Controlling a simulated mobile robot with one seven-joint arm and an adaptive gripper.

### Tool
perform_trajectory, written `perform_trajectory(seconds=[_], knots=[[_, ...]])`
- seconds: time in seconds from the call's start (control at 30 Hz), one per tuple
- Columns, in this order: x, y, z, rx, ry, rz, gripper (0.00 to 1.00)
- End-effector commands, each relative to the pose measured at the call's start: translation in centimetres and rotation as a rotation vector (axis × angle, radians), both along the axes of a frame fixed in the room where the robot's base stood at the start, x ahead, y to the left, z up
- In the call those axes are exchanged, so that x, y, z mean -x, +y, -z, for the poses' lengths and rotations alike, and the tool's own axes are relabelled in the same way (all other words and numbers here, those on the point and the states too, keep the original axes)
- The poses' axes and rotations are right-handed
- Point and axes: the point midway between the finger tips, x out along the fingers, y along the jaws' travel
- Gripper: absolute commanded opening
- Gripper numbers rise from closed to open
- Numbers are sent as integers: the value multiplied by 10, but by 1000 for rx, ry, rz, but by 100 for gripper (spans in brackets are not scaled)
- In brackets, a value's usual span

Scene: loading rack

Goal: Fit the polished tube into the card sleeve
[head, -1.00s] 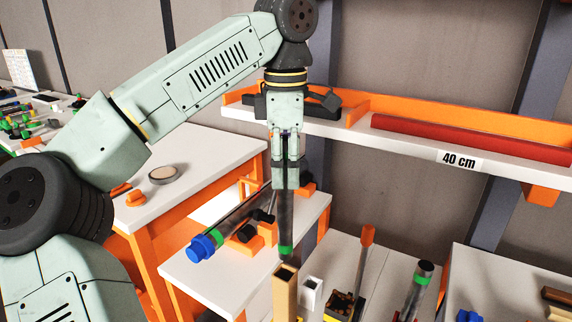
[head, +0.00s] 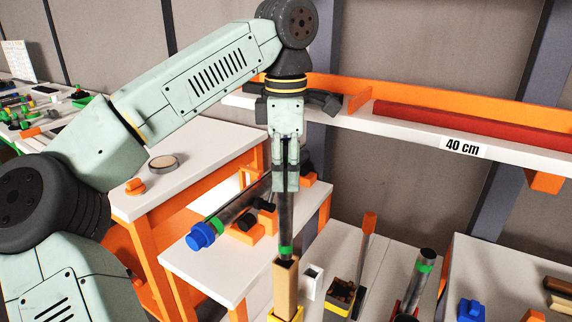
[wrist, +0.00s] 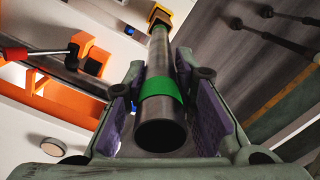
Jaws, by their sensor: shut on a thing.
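My gripper (head: 286,186) is shut on the polished tube (head: 286,222), a dark shiny tube with a green band near its lower end. The tube hangs about upright. The card sleeve (head: 285,288), a tan square tube, stands upright below it. The tube's lower end meets the sleeve's mouth; I cannot tell whether it is inside or just above the rim. In the wrist view the polished tube (wrist: 163,136) runs between the pads, with a green band near its close end, and its far end reaches toward the card sleeve (wrist: 160,15).
A white square tube (head: 312,282) stands close right of the sleeve, beside a dark open box (head: 342,297). A green-banded tube (head: 420,275) stands farther right. A blue-capped tube (head: 203,236) lies on the left table. A shelf (head: 400,127) is behind my gripper.

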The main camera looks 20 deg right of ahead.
Motion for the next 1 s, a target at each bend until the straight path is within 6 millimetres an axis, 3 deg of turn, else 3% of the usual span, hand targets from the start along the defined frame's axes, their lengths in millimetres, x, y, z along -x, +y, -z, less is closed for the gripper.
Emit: perform_trajectory(seconds=[1.0], knots=[[0, 0, 74, 0, 0, 0, 0]])
